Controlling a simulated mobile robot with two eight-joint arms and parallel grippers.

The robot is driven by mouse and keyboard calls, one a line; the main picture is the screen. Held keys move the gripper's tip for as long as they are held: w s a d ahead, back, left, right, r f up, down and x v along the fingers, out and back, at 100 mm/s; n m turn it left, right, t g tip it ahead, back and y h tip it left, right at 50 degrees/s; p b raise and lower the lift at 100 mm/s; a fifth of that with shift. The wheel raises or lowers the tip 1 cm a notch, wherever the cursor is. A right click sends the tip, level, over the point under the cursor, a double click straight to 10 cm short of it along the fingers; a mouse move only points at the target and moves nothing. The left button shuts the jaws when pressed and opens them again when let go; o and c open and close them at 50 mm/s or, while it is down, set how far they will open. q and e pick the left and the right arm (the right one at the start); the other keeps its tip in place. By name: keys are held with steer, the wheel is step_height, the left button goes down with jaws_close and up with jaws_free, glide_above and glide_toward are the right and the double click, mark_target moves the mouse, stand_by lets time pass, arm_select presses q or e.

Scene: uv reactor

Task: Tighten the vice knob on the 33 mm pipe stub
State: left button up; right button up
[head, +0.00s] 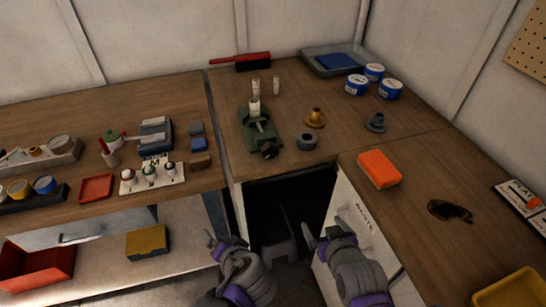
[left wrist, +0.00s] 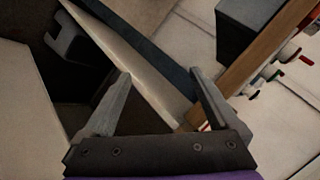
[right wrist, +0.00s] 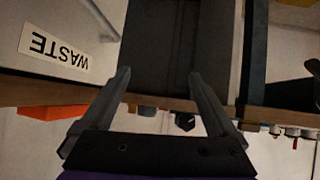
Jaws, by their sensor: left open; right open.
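The green vice (head: 262,132) stands on the wooden bench near the inner corner. Its dark knob (head: 269,150) faces the bench's front edge. A pale pipe stub (head: 254,107) stands upright at the vice; whether the jaws touch it I cannot tell. My left gripper (head: 222,243) is open and empty, low in front of the bench and left of the vice. My right gripper (head: 325,237) is open and empty, low in front of the bench and right of the vice. In the right wrist view a dark knob-like part (right wrist: 185,121) shows beyond the fingers, possibly the vice knob.
A grey ring (head: 307,141), brass flange (head: 315,118) and grey flange (head: 376,122) stand right of the vice. An orange block (head: 380,168) lies nearer on the right bench. A rack of knobbed tools (head: 152,180) is left. Below the bench is a dark opening (head: 290,205).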

steer(key=w+a+r+n+t+y, duration=0.1)
steer(key=w+a+r+t+y, duration=0.15)
steer(key=w+a, duration=0.25)
steer(key=n+t+y, duration=0.2)
steer(key=t, duration=0.2)
glide_toward(271, 153)
steer(key=shift+h, duration=0.25)
steer(key=b+x, duration=0.1)
steer(key=x, duration=0.9)
steer(key=shift+w+a, duration=0.25)
steer(key=shift+w, duration=0.05)
arm_select(q)
steer(key=s+a+f+n+g+h, duration=0.1)
steer(key=s+a+f+n+h, duration=0.1)
steer(key=s, duration=0.3)
steer(key=s+a+f+n+g+h, duration=0.1)
steer(key=s+f+n+g+h, duration=0.1)
steer(key=s, duration=0.4)
steer(key=shift+a+f+h, duration=0.3)
steer(key=shift+a+h, duration=0.1)
steer(key=shift+h, duration=0.4)
arm_select(e)
steer(key=c, duration=1.4)
arm_select(q)
steer(key=shift+f+b, duration=0.15)
steer(key=shift+b, duration=0.2)
arm_select(e)
steer(key=shift+o, duration=0.2)
steer(key=shift+m, duration=0.7)
